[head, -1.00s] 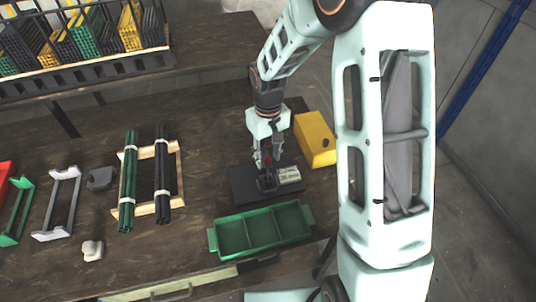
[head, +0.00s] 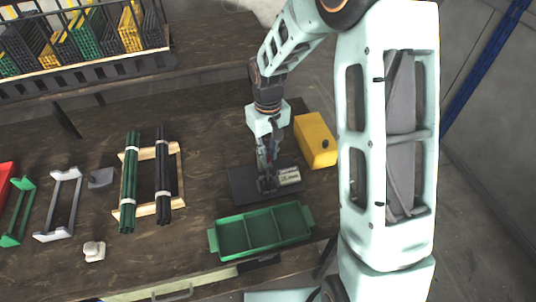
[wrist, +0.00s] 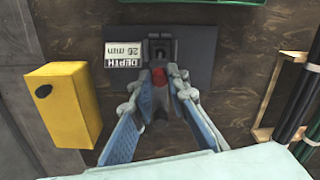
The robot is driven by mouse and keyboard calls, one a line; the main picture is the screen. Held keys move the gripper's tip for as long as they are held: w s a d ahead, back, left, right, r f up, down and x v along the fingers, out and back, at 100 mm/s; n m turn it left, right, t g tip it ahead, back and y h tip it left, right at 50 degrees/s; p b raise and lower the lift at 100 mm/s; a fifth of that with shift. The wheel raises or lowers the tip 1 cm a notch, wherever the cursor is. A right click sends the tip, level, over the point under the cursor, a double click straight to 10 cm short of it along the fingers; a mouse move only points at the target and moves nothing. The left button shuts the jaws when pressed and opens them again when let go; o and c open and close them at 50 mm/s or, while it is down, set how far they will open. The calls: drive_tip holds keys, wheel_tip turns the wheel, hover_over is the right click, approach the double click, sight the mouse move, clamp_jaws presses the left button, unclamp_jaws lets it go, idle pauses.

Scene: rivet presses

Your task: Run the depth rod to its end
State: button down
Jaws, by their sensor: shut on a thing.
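The rivet press stands on a dark base plate (head: 243,184) on the workbench. It has a pale label (wrist: 122,54) reading "DEPTH" and what looks like "26 mm". A red part (wrist: 160,77), apparently the end of the depth rod, shows between my fingertips in the wrist view. My gripper (wrist: 156,84) is shut on it, in front of the press's dark body (wrist: 159,50). In the head view my gripper (head: 266,160) points down at the press. The fingers hide most of the rod, so its travel cannot be told.
A yellow box (head: 315,140) with a dark knob stands close to the right of the press. A green divided tray (head: 262,231) lies in front of it. Green rods (head: 129,185) and black rods (head: 162,180) rest on a wooden rack to the left.

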sight(268, 155)
drive_tip(key=shift+r, duration=0.8)
drive_tip(key=shift+w, duration=0.15)
drive_tip(key=c, duration=1.8)
unclamp_jaws()
drive_tip(key=shift+c, duration=0.2)
wheel_tip(268, 155, up, 12)
